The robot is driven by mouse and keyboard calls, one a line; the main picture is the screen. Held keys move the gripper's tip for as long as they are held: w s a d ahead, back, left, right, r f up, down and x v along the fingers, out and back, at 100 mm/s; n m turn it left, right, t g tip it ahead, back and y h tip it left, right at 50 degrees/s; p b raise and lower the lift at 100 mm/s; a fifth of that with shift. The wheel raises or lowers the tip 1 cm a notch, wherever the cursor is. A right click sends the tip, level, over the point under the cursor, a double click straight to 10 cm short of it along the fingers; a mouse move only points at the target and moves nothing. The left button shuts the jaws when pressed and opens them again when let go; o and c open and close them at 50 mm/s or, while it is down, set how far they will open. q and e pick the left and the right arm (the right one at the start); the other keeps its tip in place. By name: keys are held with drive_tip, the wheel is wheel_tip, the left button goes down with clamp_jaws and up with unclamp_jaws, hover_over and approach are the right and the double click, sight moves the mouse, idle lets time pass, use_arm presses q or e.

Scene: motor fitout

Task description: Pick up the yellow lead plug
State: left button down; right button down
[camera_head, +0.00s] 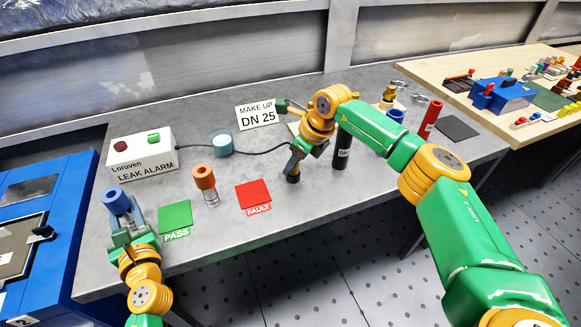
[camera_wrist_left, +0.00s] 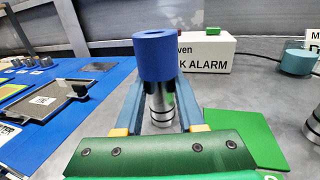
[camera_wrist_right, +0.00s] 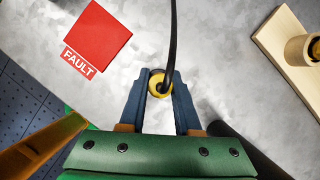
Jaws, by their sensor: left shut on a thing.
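The yellow lead plug (camera_wrist_right: 160,84) shows as a yellow ring with a black cable running up from it in the right wrist view. My right gripper (camera_wrist_right: 160,90) has its blue fingers on either side of it, very close; I cannot tell if they press on it. In the head view my right gripper (camera_head: 294,165) points down near the table, hiding most of the plug. My left gripper (camera_wrist_left: 160,110) is shut on a metal cylinder with a blue cap (camera_wrist_left: 157,57), held upright at the table's left; the cap also shows in the head view (camera_head: 117,200).
The leak alarm box (camera_head: 142,154) stands at the back left with the black cable leading from it. An orange-capped cylinder (camera_head: 204,178) stands between the green PASS mat (camera_head: 175,216) and the red FAULT mat (camera_head: 253,195). A dark cylinder (camera_head: 342,150) stands right of my right gripper.

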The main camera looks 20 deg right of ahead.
wheel_tip(320, 180, up, 10)
drive_tip(key=shift+r, duration=0.1)
use_arm(q)
drive_tip(key=shift+c, duration=2.2)
unclamp_jaws()
drive_tip(key=v, duration=1.2)
